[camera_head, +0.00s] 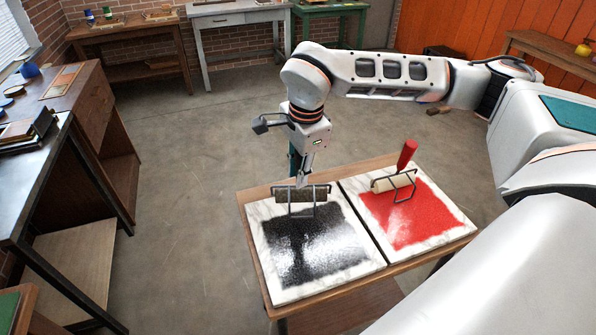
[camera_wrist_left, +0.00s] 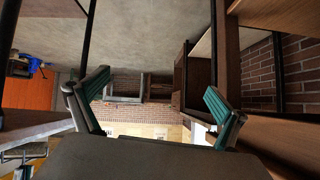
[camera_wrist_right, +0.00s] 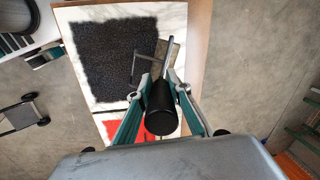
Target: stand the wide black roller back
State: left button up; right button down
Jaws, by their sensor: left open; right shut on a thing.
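The wide black roller (camera_head: 300,194) is at the far edge of the black-inked slab (camera_head: 275,222), its wire frame toward me. I cannot tell whether it touches the slab. My right gripper (camera_head: 303,180) is above it, shut on its handle. In the right wrist view the black handle (camera_wrist_right: 160,108) lies between the fingers of the right gripper (camera_wrist_right: 161,82), with the grey-brown roller (camera_wrist_right: 168,52) beyond. My left gripper (camera_wrist_left: 156,82) is open and empty in its wrist view; it is not seen in the head view.
A red-inked slab (camera_head: 441,190) lies beside the black one on a wooden table (camera_head: 258,268). A cream roller (camera_head: 393,183) with an upright red handle (camera_head: 407,155) stands on it. A dark bench (camera_head: 55,190) is at the left. Open floor lies between.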

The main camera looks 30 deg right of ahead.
aim_at(298, 196)
notch_tip(298, 196, down, 2)
jog(key=shift+f+b, duration=0.15)
jog(key=shift+b, duration=0.7)
jog(key=shift+f+b, duration=0.6)
jog(key=shift+f, duration=0.7)
pick_arm(q)
jog(key=shift+w+d+f+h, duration=0.15)
jog(key=shift+d+f, duration=0.15)
jog(key=shift+f, duration=0.3)
jog(key=shift+w+d+f+h, duration=0.15)
jog(key=shift+d+f, duration=0.1)
jog(key=shift+f, duration=0.35)
jog(key=shift+w+r, duration=0.1)
jog(key=shift+r, duration=0.1)
pick_arm(e)
jog(key=shift+f, duration=0.1)
jog(key=c, duration=1.8)
grip_release()
pick_arm(q)
jog(key=shift+f, duration=0.15)
pick_arm(e)
jog(key=o, duration=0.4)
